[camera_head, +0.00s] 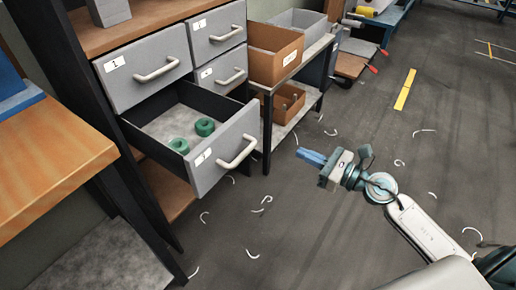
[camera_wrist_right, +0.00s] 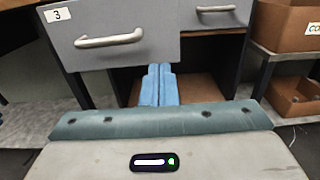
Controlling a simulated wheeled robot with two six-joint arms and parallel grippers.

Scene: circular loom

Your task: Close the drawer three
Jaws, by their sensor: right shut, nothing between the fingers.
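The open drawer three (camera_head: 222,158) is the lower left drawer of a grey drawer unit, pulled out toward the floor. Two green rings lie inside it, one of them a green ring (camera_head: 205,127). Its handle (camera_head: 237,153) is a pale bar on the grey front. In the right wrist view the drawer front (camera_wrist_right: 140,20) with label 3 shows at the upper left. My right gripper (camera_head: 311,157) is shut and empty, right of the drawer front and apart from it. Its blue fingers (camera_wrist_right: 158,85) are together in the wrist view. My left gripper is not in view.
Three other drawers, one a closed drawer (camera_head: 145,75), sit in the unit. A shelf at its right holds a cardboard box (camera_head: 273,55) and a lower brown box (camera_head: 284,103). A wooden table (camera_head: 50,150) stands at left. Pale curved scraps lie on open floor.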

